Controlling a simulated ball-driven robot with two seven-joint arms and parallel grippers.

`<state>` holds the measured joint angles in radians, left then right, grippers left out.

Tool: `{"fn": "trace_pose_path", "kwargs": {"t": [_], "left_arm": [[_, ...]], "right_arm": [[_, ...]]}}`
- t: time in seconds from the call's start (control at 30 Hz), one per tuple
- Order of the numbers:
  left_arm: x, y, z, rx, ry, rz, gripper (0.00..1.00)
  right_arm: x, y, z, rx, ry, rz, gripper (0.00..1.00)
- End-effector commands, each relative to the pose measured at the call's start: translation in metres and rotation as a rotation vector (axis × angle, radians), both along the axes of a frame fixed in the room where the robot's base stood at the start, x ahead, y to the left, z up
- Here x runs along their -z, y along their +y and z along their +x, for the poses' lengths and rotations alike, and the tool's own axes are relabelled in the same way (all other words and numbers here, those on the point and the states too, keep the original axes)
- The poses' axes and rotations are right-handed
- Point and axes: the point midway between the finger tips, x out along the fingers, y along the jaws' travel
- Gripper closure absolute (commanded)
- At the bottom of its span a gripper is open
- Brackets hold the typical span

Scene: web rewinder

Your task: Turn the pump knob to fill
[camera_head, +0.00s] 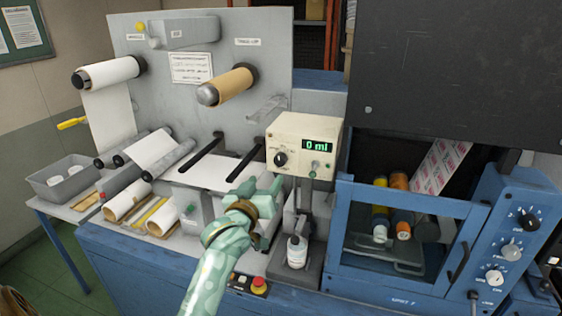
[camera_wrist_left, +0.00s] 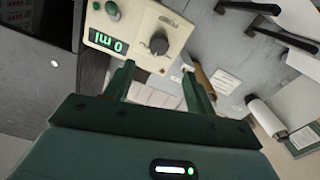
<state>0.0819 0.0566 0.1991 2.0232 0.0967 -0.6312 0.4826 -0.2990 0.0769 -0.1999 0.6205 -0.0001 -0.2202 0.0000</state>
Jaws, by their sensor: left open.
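The pump (camera_head: 297,133) is a cream box on a post, with a green display (camera_head: 318,144) that reads 0 ml. My left gripper (camera_head: 270,187) is just below the knob in the head view, open and empty. In the left wrist view the knob (camera_wrist_left: 158,43) lies just beyond the gap between the open fingers (camera_wrist_left: 157,72), apart from them. The small lettering around the knob is not readable. My right gripper is not in view.
A small white bottle (camera_head: 297,252) stands below the pump. A red button (camera_head: 258,284) is at the bench front. Dark rods (camera_head: 244,164) and rolls lie left of the pump. A blue-framed cabinet (camera_head: 400,285) and control panel (camera_head: 505,245) stand to the right.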

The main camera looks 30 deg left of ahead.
Motion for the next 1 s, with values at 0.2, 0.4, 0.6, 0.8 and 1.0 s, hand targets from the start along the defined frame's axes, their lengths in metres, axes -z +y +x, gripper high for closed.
{"fn": "trace_pose_path", "kwargs": {"t": [0.2, 0.4, 0.6, 0.8, 1.0], "left_arm": [[-0.003, 0.014, 0.056, 0.000, -0.001, 0.002, 0.45], [0.000, 0.021, 0.091, 0.001, 0.000, 0.002, 0.45], [0.000, 0.025, 0.104, 0.001, -0.001, 0.001, 0.45], [0.000, 0.025, 0.105, 0.001, 0.000, 0.001, 0.45], [0.000, 0.025, 0.105, 0.001, 0.000, 0.001, 0.83]], "right_arm": [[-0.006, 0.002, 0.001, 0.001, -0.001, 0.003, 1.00], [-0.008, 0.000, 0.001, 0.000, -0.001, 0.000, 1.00], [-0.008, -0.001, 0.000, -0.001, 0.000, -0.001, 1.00], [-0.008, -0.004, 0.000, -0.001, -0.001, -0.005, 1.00], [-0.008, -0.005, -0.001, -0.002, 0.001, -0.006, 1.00]]}}
